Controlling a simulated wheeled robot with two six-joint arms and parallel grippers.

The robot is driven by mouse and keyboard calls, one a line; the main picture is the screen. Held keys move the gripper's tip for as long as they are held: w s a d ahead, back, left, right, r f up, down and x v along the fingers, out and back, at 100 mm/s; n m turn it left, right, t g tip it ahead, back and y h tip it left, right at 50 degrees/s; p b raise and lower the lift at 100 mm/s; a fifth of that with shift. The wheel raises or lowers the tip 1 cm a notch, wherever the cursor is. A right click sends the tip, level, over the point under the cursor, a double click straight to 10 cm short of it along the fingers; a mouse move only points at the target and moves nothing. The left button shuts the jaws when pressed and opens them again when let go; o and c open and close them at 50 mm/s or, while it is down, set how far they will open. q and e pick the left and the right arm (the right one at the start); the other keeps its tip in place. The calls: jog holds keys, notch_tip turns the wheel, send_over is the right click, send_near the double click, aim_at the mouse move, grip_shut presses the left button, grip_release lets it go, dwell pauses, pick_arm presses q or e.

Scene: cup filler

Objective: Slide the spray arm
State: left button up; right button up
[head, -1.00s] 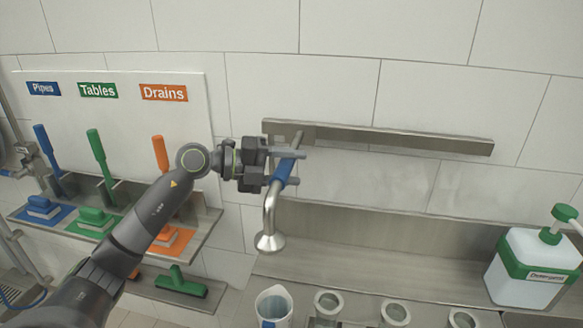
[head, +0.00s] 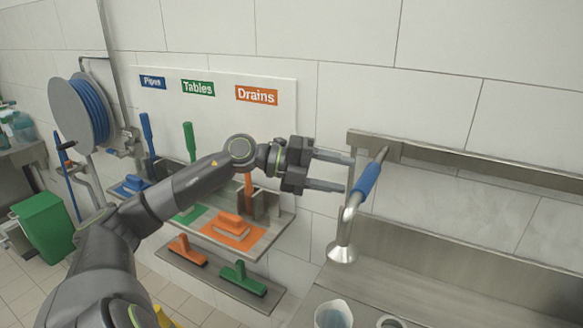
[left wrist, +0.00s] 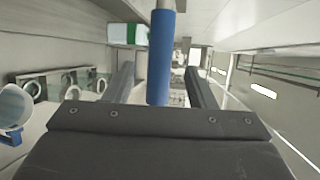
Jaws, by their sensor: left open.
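The spray arm is a bent metal pipe with a blue grip (head: 367,180) and a flared spray head (head: 341,253). It hangs at the left end of a metal wall rail (head: 470,167). My left gripper (head: 349,173) is open and empty, with its fingertips just left of the blue grip, seemingly apart from it. In the left wrist view the blue grip (left wrist: 161,58) shows in the gap between the two fingers (left wrist: 161,84). My right gripper is not in view.
A wall panel with brushes and an orange-marked shelf (head: 234,232) lies behind my left arm. A measuring jug (head: 333,315) and a round cup holder (head: 391,322) stand below the spray head. A hose reel (head: 85,112) is at far left. The wall along the rail to the right looks clear.

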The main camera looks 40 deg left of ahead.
pick_arm(q)
jog(key=p+v, duration=0.8)
jog(key=v, duration=0.1)
dwell(0.4)
jog(key=shift+s, duration=0.1)
dwell(0.4)
jog(key=shift+r, duration=0.1)
